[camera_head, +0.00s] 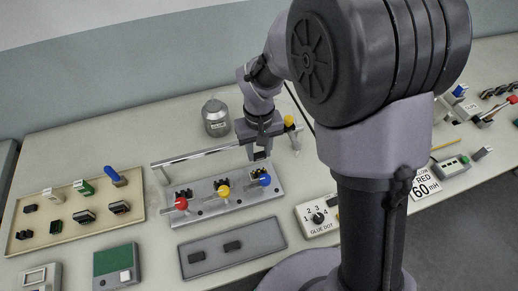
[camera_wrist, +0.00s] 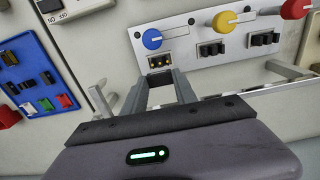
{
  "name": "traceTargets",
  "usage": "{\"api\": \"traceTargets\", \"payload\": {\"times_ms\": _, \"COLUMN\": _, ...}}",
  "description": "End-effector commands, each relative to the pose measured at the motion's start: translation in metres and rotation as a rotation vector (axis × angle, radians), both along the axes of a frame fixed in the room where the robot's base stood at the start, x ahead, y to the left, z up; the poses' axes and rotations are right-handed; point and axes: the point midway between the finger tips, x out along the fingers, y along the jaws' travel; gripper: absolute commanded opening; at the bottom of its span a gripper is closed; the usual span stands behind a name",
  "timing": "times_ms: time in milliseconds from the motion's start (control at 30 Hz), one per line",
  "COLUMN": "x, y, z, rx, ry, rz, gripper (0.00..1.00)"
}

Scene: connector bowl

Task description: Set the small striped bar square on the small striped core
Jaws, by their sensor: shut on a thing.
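My gripper (camera_head: 261,155) is over the right station of the grey fixture plate (camera_head: 220,214), just behind the blue knob (camera_head: 265,180). In the wrist view my gripper (camera_wrist: 162,76) has its two grey fingers close to a small dark part with brownish spots (camera_wrist: 160,62), below the blue knob (camera_wrist: 152,39). The fingers are shut on a small piece, which I take to be the bar; it is mostly hidden. I cannot tell whether it touches the core below. Stripes are too small to make out.
Dark cores also sit by the yellow knob (camera_head: 222,191) and red knob (camera_head: 181,203). A metal rail (camera_head: 198,153) runs behind the plate. A grey tray (camera_head: 208,257) with two dark blocks lies in front. A beige tray (camera_head: 125,220) of small parts is at left.

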Motion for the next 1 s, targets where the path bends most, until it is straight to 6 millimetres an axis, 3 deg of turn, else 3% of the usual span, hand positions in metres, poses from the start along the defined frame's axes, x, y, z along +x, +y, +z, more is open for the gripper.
{"api": "traceTargets", "payload": {"times_ms": 1000, "x": 0.0, "y": 0.0, "z": -0.073, "rx": 0.0, "ry": 0.0, "rz": 0.0, "gripper": 0.0}}
